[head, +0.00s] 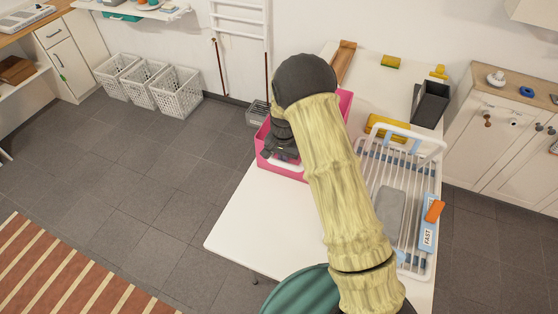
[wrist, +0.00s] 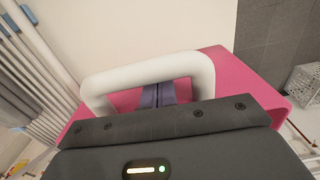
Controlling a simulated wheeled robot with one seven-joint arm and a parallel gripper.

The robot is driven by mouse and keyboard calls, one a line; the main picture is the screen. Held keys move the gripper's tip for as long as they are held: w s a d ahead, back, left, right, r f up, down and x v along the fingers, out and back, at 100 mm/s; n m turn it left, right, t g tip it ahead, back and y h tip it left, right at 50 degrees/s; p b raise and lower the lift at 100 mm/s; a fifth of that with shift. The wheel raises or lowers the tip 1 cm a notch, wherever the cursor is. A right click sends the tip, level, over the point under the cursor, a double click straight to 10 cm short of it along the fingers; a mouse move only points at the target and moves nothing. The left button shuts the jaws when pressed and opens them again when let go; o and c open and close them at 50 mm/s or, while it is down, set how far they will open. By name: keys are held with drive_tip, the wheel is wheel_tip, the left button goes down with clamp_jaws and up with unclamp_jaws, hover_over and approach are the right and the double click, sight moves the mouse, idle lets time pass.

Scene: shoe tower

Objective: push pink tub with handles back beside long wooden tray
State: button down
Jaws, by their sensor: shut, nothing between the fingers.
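The pink tub (head: 285,169) stands on the white table, partly hidden behind my arm in the head view. In the wrist view its pink wall (wrist: 265,75) shows with a white handle (wrist: 150,68) arching across. My gripper (head: 284,152) is at the tub's near side, pointing down. In the wrist view its dark fingers (wrist: 163,94) are shut, with nothing between them, just beyond the handle bar; I cannot tell whether they touch the tub. The long wooden tray (head: 343,62) lies farther back at the table's far left edge, beyond the tub.
A white dish rack (head: 405,165) with a grey item and a blue box stands right of the tub. A yellow item (head: 387,128) and a dark grey box (head: 430,104) are behind it. The table's front left (head: 260,220) is clear.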

wheel_tip(320, 180, up, 10)
drive_tip(key=p, duration=0.7)
drive_tip(key=shift+a, duration=0.25)
drive_tip(key=shift+w+d+f, duration=0.1)
drive_tip(key=shift+w+f, duration=0.05)
drive_tip(key=s+d+r+n+t, duration=0.1)
drive_tip(key=s+d+r+n, duration=0.1)
drive_tip(key=s+d+r, duration=0.9)
drive_tip(key=s+d+r+n+t, duration=0.1)
drive_tip(key=s+d+r+n, duration=0.2)
drive_tip(key=s, duration=0.9)
wheel_tip(320, 180, up, 2)
drive_tip(key=shift+r+t, duration=0.1)
drive_tip(key=shift+t, duration=0.2)
